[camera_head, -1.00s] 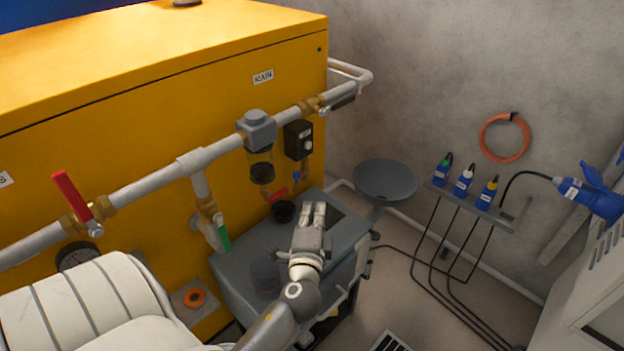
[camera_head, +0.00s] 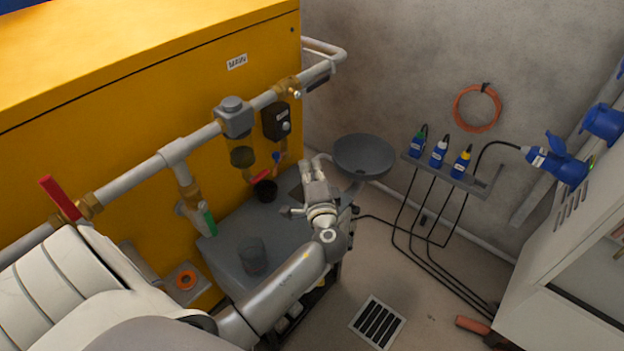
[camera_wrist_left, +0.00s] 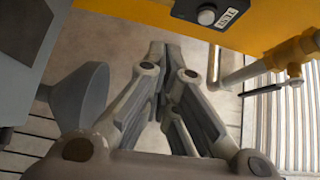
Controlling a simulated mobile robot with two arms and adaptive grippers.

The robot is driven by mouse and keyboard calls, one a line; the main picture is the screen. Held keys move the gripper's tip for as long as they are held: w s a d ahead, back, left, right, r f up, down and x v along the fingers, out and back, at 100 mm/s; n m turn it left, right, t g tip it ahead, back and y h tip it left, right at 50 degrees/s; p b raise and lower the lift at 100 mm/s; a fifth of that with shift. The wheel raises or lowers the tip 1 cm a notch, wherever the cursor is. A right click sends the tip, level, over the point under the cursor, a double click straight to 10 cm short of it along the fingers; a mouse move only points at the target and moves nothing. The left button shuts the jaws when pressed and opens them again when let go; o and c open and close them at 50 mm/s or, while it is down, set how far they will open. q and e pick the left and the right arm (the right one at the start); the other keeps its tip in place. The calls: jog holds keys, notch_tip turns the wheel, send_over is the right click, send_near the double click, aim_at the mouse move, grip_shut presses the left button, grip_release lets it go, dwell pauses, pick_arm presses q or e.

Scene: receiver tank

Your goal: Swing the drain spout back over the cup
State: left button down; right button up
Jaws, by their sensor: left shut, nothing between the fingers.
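A brass outlet (camera_head: 248,173) with a red lever (camera_head: 262,175) hangs under the filter (camera_head: 235,118) on the pipe; I cannot tell for sure whether this is the drain spout. A small black cup (camera_head: 265,191) stands just below it on the grey cabinet (camera_head: 228,238). A clear cup (camera_head: 253,255) stands nearer on the same top. My left gripper (camera_head: 312,166) is shut and empty, above the cabinet's back right corner, right of the black cup and apart from it. In the left wrist view its fingers (camera_wrist_left: 157,52) meet, with nothing between them. My right gripper is not in view.
A round grey dish (camera_head: 364,157) is close to the right of my left gripper. A floor grate (camera_head: 378,322) lies in front. The floor between is mostly free.

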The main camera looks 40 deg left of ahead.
pick_arm(q)
jog(key=shift+a+f, duration=0.15)
jog(key=shift+a, duration=2.7)
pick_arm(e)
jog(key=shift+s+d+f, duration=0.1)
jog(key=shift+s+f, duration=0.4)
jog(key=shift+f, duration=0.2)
pick_arm(q)
jog(key=shift+s+a, duration=0.75)
jog(key=shift+s, duration=0.05)
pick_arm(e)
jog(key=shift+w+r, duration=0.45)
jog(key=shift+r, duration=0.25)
